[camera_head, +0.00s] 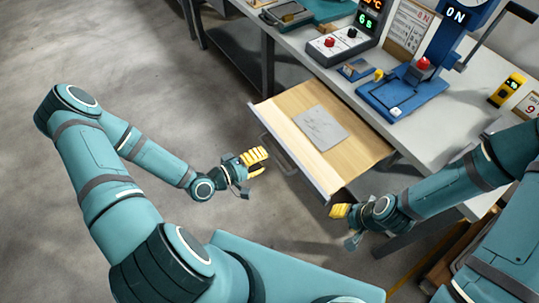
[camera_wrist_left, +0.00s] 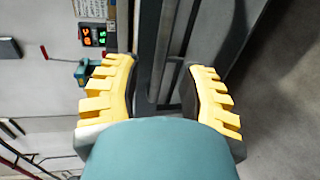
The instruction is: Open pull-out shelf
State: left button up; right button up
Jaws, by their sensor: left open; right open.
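The pull-out shelf (camera_head: 351,152) is a light wood board with a grey front edge, and it stands out from under the grey workbench. A grey bar handle (camera_head: 276,155) sits on its front. My left gripper (camera_head: 257,165) is open just left of the handle, apart from it in the head view. In the left wrist view the yellow fingers (camera_wrist_left: 160,95) are spread, with a grey bar (camera_wrist_left: 162,50) between and beyond them. My right gripper (camera_head: 343,217) is by the shelf's near front corner; its fingers appear bunched and their gap is hard to see.
A grey sheet (camera_head: 320,128) lies on the shelf. The workbench (camera_head: 455,110) carries a blue press (camera_head: 405,90), a control box with red and black buttons (camera_head: 337,44) and a yellow meter (camera_head: 507,89). Open floor (camera_head: 150,60) lies to the left.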

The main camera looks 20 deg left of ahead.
pick_arm(q)
jog(key=v, duration=0.7)
jog(key=shift+s+a, duration=0.2)
jog(key=shift+s, duration=0.1)
